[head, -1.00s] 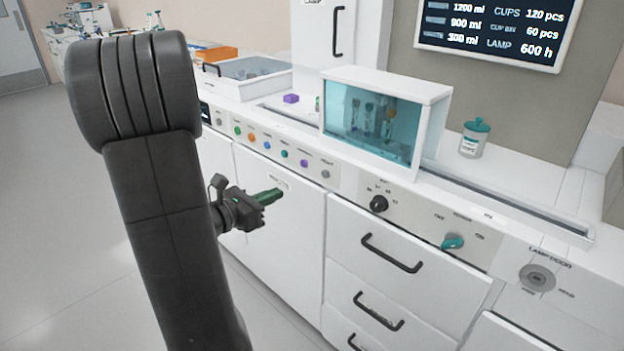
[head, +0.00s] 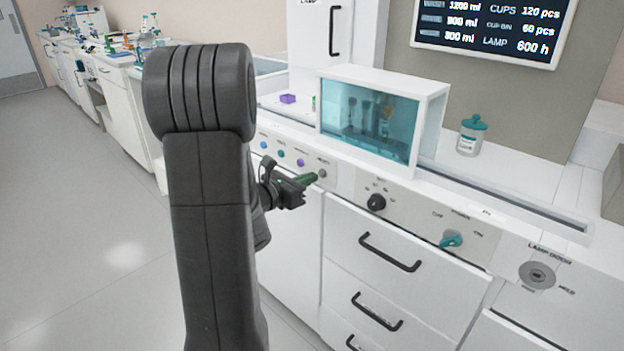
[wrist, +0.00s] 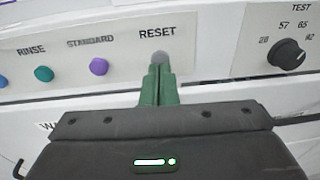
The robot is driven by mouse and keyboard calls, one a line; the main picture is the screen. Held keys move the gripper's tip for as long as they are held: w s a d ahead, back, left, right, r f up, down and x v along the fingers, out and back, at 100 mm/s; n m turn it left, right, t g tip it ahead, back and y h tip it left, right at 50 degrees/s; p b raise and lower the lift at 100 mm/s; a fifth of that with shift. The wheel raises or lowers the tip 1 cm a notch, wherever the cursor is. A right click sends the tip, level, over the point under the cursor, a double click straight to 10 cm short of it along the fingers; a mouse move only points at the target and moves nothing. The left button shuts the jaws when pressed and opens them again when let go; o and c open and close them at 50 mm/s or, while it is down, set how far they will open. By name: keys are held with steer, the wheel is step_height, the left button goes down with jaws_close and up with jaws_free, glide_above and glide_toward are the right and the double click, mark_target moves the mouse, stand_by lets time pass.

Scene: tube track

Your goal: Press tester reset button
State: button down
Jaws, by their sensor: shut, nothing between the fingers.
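The grey reset button (wrist: 160,59) sits under the word RESET on the panel in the wrist view. In the head view it is the grey button (head: 322,173) at the right end of the button row. My gripper (wrist: 160,70) has its green fingers shut and empty, and the tips overlap the lower part of the button in the wrist view. In the head view my gripper (head: 312,178) points at the panel, its tips close beside the button. I cannot tell whether the tips touch it.
Left of the reset button are the purple standard button (wrist: 98,66) and the teal rinse button (wrist: 43,73). A black test knob (wrist: 287,53) is to the right. A teal-windowed tester box (head: 368,120) stands above the panel. Drawers with black handles (head: 390,252) lie below.

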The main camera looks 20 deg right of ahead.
steer(key=shift+x, duration=0.9)
